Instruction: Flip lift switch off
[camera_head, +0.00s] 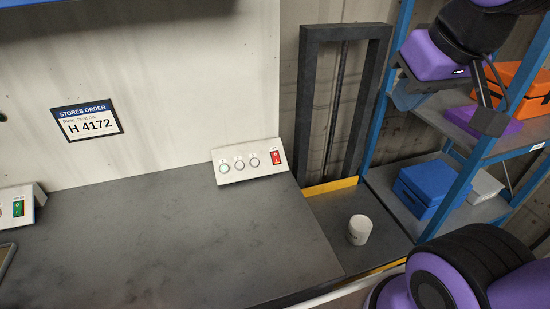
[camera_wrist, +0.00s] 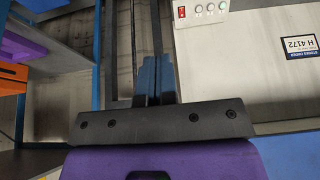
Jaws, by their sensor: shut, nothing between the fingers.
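A sloped white control panel (camera_head: 232,168) stands at the back right of the grey worktop, with several round pale buttons and a red rocker switch (camera_head: 276,157) at its right end. The red switch also shows at the top of the wrist view (camera_wrist: 182,12), where the picture is turned over. The lift (camera_head: 308,110) is a dark upright frame right of the panel, with a yellow edge at its foot. My gripper (camera_wrist: 154,78) is shut and empty, well away from the panel. In the head view my arm is at the upper right, before the shelves.
A white cup (camera_head: 360,229) stands on the dark platform before the lift frame. A second panel with a green switch (camera_head: 18,208) is at the left edge. Blue-framed shelves (camera_head: 480,150) with blue, purple and orange boxes are at right. The worktop (camera_head: 170,240) is mostly bare.

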